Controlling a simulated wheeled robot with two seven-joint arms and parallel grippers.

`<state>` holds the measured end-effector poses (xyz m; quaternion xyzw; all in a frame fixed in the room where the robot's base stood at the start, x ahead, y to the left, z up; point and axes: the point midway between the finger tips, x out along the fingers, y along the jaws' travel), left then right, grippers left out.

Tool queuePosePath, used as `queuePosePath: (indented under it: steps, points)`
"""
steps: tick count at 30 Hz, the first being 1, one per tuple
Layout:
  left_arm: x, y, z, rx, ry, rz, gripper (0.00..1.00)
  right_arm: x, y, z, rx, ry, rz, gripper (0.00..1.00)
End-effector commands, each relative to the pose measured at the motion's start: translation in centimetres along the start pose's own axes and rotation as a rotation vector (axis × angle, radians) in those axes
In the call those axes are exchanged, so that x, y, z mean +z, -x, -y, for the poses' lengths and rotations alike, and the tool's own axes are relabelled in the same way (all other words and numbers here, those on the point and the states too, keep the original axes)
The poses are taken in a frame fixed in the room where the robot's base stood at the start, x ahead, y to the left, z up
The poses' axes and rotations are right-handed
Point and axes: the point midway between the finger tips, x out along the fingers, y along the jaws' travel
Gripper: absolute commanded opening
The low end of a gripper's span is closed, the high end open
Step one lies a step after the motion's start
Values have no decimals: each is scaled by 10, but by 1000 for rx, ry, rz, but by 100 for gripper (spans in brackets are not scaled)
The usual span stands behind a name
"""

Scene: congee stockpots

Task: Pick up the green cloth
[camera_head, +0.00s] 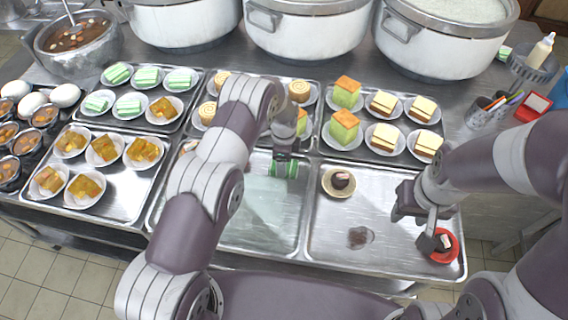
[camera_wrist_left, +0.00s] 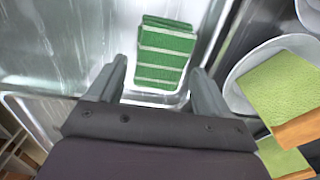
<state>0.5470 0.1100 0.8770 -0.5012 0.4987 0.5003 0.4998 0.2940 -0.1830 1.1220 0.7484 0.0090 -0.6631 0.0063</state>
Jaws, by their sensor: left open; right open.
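The green cloth (camera_wrist_left: 165,50), folded with white stripes, lies on a metal tray in the left wrist view. It also shows as a small green bundle (camera_head: 284,169) in the head view, partly hidden by my left arm. My left gripper (camera_wrist_left: 158,70) is open above the near part of the cloth, one finger on each side, not closed on it. My right gripper (camera_head: 428,226) is open over the right end of the front tray, beside a red saucer (camera_head: 455,244) holding a small dark item with a pale piece.
A dish with a dark cake (camera_head: 339,182) and a wet stain (camera_head: 360,237) are on the right front tray (camera_head: 400,262). Large stockpots (camera_head: 308,28) line the back.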

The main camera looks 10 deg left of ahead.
Motion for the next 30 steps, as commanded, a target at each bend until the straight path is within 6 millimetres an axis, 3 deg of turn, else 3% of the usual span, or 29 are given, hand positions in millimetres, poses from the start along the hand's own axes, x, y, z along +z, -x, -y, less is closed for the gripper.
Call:
queuePosePath:
  steps: [4, 11, 15, 25, 30]
  points:
    - [0, -18, 0, 0, 0, 0, 79, -1, 8, 0, 0, 0, 0, 43]
    - [0, -21, 0, -1, 1, 0, 79, -1, 7, 0, 0, 0, 1, 43]
    - [0, -21, 0, 0, 1, 0, 36, -1, 7, 0, 0, 0, 1, 43]
    - [0, -19, 1, -1, 1, 0, 35, -1, 5, 0, 0, 0, 0, 43]
    - [0, -4, 1, -4, 1, -1, 35, 0, -3, 0, 0, 0, 0, 43]
